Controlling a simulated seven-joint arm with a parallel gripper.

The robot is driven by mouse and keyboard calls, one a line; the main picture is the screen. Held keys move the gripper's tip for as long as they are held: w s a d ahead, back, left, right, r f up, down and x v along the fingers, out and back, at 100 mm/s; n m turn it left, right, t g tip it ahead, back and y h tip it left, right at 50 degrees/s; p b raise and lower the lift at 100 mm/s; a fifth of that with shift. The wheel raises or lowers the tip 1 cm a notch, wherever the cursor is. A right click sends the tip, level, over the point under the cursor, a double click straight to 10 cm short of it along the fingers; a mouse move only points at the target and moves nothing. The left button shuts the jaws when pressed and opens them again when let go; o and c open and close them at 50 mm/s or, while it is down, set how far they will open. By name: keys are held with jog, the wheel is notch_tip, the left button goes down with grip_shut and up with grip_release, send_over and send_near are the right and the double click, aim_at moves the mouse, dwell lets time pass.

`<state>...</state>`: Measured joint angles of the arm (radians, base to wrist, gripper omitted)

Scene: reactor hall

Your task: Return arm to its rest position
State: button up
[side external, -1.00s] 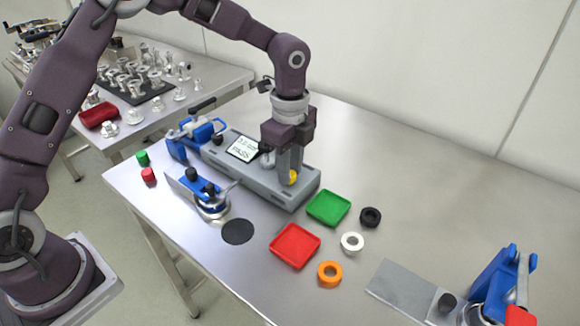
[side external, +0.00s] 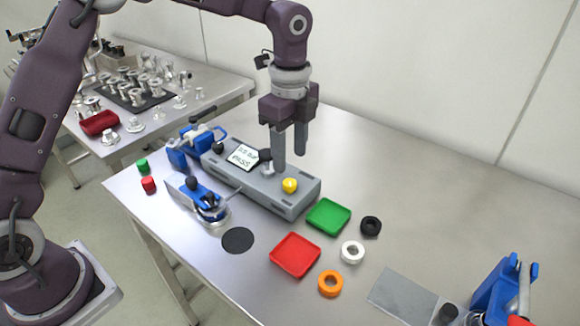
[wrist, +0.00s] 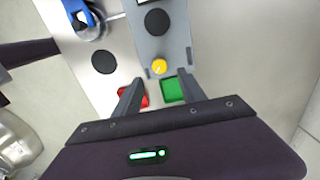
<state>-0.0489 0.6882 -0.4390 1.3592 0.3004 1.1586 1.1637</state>
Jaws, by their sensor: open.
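My gripper (side external: 290,160) is open and empty above the grey test box in the side view. Its two fingers point down and stand apart, just behind the yellow knob (side external: 289,185). In the wrist view my gripper (wrist: 160,85) shows its fingers spread, with the yellow knob (wrist: 159,67) beyond them and nothing between them. The grey box (side external: 262,193) carries a small display (side external: 242,156) that appears to read PASS.
A green tray (side external: 329,215), a red tray (side external: 295,255) and black (side external: 371,226), white (side external: 352,251) and orange (side external: 330,283) rings lie in front. Blue clamp fixtures stand left (side external: 190,145) and right (side external: 500,290). A side table (side external: 190,110) holds metal parts.

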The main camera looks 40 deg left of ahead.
jog(key=shift+r, duration=0.3)
jog(key=s+a+r+n+t+y, duration=0.1)
jog(key=s+a+r+n+t, duration=0.3)
jog(key=s+r+n, duration=0.6)
jog(key=s+a+n, duration=0.2)
jog(key=s+n, duration=0.2)
jog(key=s, duration=0.5)
jog(key=s+a+n+t+h, duration=0.1)
jog(key=s+n, duration=0.3)
jog(key=s, duration=0.5)
jog(key=shift+s+a+t, duration=0.2)
jog(key=shift+a+t, duration=0.1)
jog(key=shift+a, duration=0.45)
